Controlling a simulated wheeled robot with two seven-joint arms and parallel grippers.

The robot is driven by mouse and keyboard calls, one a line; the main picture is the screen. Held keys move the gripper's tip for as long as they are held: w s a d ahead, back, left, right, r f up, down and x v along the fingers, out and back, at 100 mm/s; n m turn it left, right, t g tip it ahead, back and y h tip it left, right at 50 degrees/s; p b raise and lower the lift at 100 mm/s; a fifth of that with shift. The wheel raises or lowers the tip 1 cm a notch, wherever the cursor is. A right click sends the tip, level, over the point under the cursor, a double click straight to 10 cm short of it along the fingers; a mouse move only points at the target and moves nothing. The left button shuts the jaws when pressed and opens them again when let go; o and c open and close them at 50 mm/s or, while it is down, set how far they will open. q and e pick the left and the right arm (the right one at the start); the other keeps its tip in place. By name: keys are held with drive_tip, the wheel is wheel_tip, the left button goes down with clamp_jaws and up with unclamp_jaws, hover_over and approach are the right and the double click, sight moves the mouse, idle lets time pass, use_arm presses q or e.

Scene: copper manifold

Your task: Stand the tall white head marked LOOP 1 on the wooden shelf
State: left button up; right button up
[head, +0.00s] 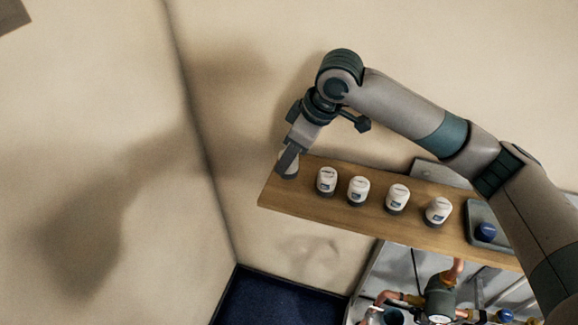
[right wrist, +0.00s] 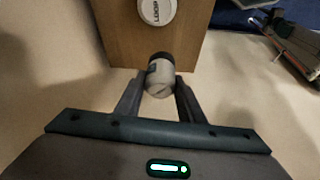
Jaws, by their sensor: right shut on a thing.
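My right gripper (head: 288,162) is at the left end of the wooden shelf (head: 330,212). It is shut on a white head (right wrist: 159,80) with a dark end, which sits between both fingers in the right wrist view. The held head's marking cannot be read, and my fingers mostly hide it in the head view. Its dark end overlaps the shelf's end edge in the right wrist view; I cannot tell whether it touches the shelf. My left gripper is not in view.
Several white heads stand in a row on the shelf, the nearest being this one (head: 326,180). A grey tray (head: 473,212) with a blue cap (head: 486,232) is at the right. Copper pipework (head: 405,298) lies below the shelf. Walls stand behind and left.

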sight(289, 169)
drive_tip(key=shift+f+p, duration=0.45)
drive_tip(key=shift+f, duration=0.05)
wheel_tip(289, 169, down, 2)
drive_tip(key=shift+f+p, duration=0.1)
drive_tip(key=shift+p, duration=0.45)
drive_tip(key=shift+f, duration=0.35)
drive_tip(key=o, duration=1.1)
drive_tip(key=shift+f, duration=0.1)
